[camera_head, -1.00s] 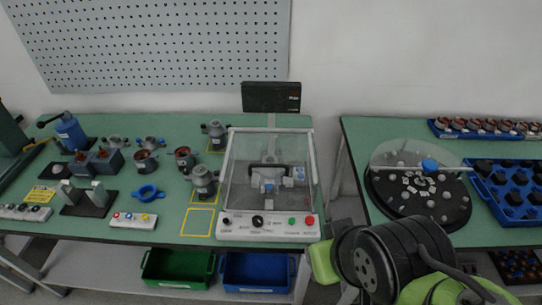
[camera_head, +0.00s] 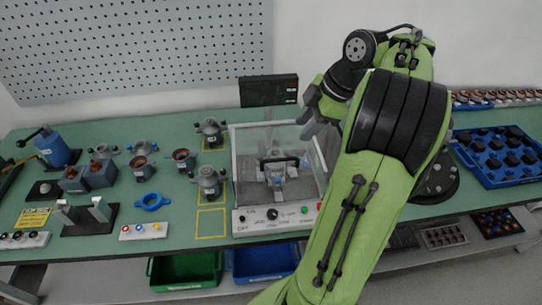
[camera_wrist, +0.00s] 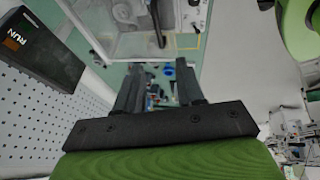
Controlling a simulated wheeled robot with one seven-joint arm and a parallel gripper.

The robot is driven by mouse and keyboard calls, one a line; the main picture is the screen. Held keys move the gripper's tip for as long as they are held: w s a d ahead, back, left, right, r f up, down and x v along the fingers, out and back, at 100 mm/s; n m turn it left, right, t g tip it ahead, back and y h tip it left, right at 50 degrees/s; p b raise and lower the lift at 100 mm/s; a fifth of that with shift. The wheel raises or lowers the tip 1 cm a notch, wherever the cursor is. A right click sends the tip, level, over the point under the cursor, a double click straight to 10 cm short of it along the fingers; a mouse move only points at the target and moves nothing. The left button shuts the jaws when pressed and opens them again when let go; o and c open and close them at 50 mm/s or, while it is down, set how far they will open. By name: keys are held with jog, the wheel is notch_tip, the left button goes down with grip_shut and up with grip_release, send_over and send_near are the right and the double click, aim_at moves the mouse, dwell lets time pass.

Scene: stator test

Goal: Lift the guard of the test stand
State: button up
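The test stand (camera_head: 277,217) has a white base with knobs and buttons on its front. Its clear guard (camera_head: 243,150) is down over the fixture and part inside. In the wrist view the clear guard (camera_wrist: 130,42) shows at the top, beyond the fingers. My gripper (camera_head: 308,124) is by the guard's upper right corner in the head view; whether it touches the guard is hard to tell. In the wrist view my gripper (camera_wrist: 158,78) has its two dark fingers apart with nothing held between them.
A dark display (camera_head: 268,90) stands behind the test stand; it reads RUN in the wrist view (camera_wrist: 38,48). Several grey motor parts (camera_head: 208,180) stand left of the stand. My arm covers much of the right table. Blue trays (camera_head: 505,180) lie at the far right.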

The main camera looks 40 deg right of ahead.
aim_at(277, 159)
jog(key=b+x, duration=0.6)
jog(key=x, duration=0.7)
jog(key=shift+w+a+f, duration=0.15)
jog(key=shift+w, duration=0.05)
grip_shut()
